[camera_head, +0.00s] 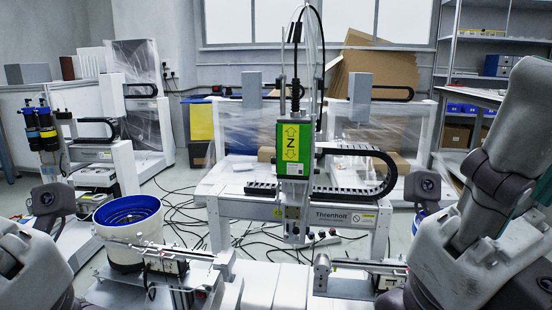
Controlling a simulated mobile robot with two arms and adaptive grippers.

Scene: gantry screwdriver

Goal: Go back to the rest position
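The gantry screwdriver stands in the centre, with a green and yellow head marked Z (293,148) on a vertical axis above a white machine table (345,217). My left arm shows at the lower left edge as grey links and a dark joint. My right arm fills the right edge with large grey links, bent upward, and a dark joint beside them. Neither gripper can be made out in this view, so what they hold, if anything, is hidden.
A white bowl feeder with a blue rim (128,212) stands at the lower left, beside a linear feeder rail (175,256). Another rail (365,264) lies at the lower right. Loose cables (185,205) cover the floor behind. Shelves (490,45) stand at the back right.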

